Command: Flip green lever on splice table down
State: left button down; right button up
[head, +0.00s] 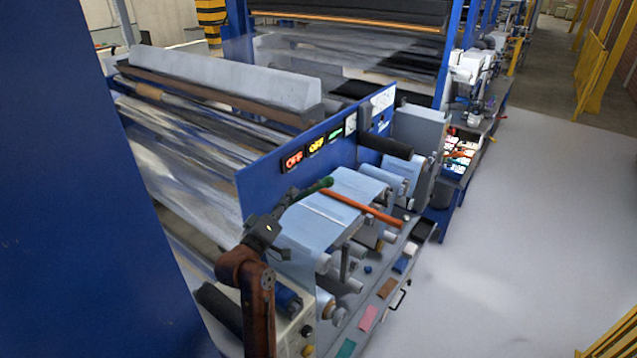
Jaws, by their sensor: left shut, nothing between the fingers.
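The splice table (343,190) is a light blue surface in the middle of the head view. The green lever (318,187) lies at its near left side, with its rounded end pointing right and slightly up. My left gripper (281,211) is shut and empty, at the lever's lower left end. I cannot tell whether its fingertips touch the lever. The lever's base is partly hidden behind the gripper. My right gripper is not in view.
An orange-red bar (362,207) slants across the splice table, right of the green lever. A blue panel (262,178) with lit signs stands behind. Rollers (385,146) are near it. A grey ledge (380,290) with coloured pieces lies at the front. The floor to the right is clear.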

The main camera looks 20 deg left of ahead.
pick_arm(q)
jog(key=w+d+p, duration=0.4)
jog(key=w, duration=0.5)
jog(key=shift+d+f+p, duration=0.35)
jog(key=shift+d+f, duration=0.05)
jog(key=shift+f, duration=0.05)
jog(key=shift+w, duration=0.1)
